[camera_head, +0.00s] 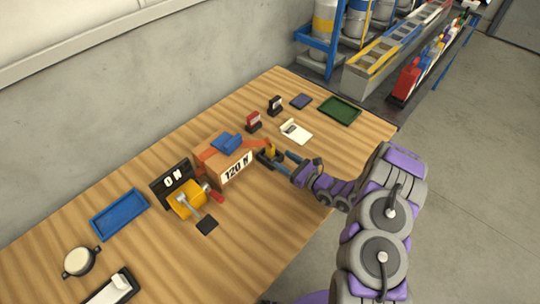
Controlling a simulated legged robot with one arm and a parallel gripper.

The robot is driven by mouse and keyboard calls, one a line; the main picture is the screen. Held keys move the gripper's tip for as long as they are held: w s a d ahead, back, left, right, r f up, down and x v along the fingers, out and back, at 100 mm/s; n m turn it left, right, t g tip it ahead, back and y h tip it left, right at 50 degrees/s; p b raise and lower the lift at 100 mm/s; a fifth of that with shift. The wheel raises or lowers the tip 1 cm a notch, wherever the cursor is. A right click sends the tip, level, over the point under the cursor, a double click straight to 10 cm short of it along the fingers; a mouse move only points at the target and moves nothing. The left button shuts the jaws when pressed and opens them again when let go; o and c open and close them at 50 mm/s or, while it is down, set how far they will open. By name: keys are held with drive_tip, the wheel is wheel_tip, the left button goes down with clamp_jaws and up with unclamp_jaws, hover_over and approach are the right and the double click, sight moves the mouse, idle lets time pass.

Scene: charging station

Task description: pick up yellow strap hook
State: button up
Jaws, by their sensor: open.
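A small yellow strap hook (270,149) shows just right of a brown box (222,165) marked "120 N". An orange-red strap (251,143) runs from the box toward the hook. A blue piece (227,143) sits on top of the box. My gripper (268,157) comes in from the right, low over the table, with its dark fingers right at the hook. It is open. The fingers partly cover the hook's lower part, and I cannot tell whether they touch it.
The wooden table (325,179) stands against a grey wall. A yellow device (186,199) with a lever and an "ON" sign (172,184) stand left of the box. A red-black item (253,122), white item (296,131) and green tray (340,110) lie behind.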

sight(273, 152)
drive_tip(key=shift+x, duration=1.1)
drive_tip(key=shift+w+d+f, duration=0.1)
drive_tip(key=shift+w, duration=0.15)
drive_tip(key=b+x, duration=0.1)
drive_tip(key=x, duration=0.3)
drive_tip(key=shift+w+a+f+b, duration=0.15)
drive_tip(key=shift+w+a+b, duration=0.05)
drive_tip(key=shift+w+b, duration=0.2)
drive_tip(key=shift+a, duration=0.25)
drive_tip(key=shift+d, duration=0.65)
drive_tip(key=c, duration=0.5)
drive_tip(key=shift+s+a, duration=0.1)
drive_tip(key=shift+a, duration=0.25)
clamp_jaws()
